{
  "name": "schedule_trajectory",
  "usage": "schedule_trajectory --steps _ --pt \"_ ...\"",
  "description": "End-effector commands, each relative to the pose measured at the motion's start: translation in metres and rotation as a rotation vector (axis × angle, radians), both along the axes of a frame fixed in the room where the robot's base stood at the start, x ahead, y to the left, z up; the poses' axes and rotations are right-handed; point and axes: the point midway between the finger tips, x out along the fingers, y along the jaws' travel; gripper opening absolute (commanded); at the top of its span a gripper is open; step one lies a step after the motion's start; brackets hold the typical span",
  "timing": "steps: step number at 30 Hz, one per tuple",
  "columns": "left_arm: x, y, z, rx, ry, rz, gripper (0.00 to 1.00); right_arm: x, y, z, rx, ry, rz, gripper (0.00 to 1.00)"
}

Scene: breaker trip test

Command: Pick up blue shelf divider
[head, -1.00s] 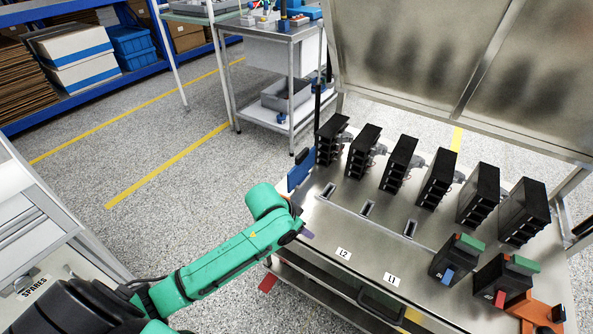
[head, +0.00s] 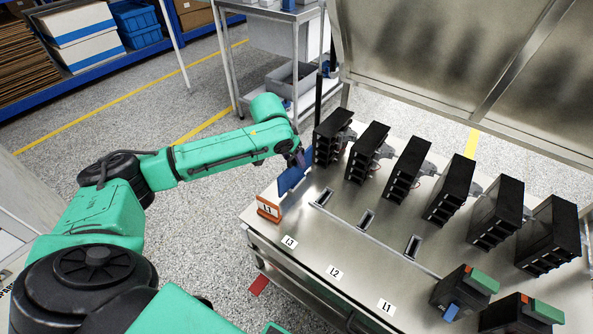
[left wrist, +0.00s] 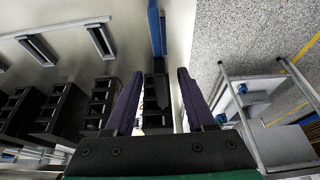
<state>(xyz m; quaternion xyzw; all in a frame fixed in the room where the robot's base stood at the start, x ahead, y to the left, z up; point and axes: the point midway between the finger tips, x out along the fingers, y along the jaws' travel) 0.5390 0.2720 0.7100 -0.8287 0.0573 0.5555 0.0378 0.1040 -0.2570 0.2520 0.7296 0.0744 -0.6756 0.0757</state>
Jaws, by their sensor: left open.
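The blue shelf divider (head: 292,176) is a thin blue panel standing on edge at the left side of the metal bench. In the left wrist view the blue divider (left wrist: 156,28) shows edge-on, beyond the fingertips. My left gripper (head: 299,157) is just above and beside the divider in the head view, partly hiding it. In the left wrist view my left gripper (left wrist: 160,72) is open, with nothing clearly held between its purple fingers. I cannot tell whether a finger touches the divider. My right gripper is not in view.
Several black breakers (head: 401,169) stand in a row on the metal bench (head: 345,235). The nearest one stands close to my left gripper. Bench slots (head: 366,219) lie in front of them. An orange block (head: 268,208) sits at the left corner. A grey cart (head: 283,32) stands behind.

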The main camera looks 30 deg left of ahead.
Motion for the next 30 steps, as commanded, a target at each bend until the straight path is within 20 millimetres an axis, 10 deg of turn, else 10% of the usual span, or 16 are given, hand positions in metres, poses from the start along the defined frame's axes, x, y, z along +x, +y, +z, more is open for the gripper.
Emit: schedule_trajectory --steps 17,22,30 --pt "0.025 -0.003 -0.055 0.001 -0.003 -0.001 0.55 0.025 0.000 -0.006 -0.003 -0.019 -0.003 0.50" --pt "0.025 -0.003 -0.055 0.000 -0.003 -0.002 0.00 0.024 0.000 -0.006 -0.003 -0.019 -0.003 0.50" --pt "0.024 -0.003 -0.055 0.000 -0.003 -0.002 0.00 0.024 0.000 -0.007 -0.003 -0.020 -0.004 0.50"
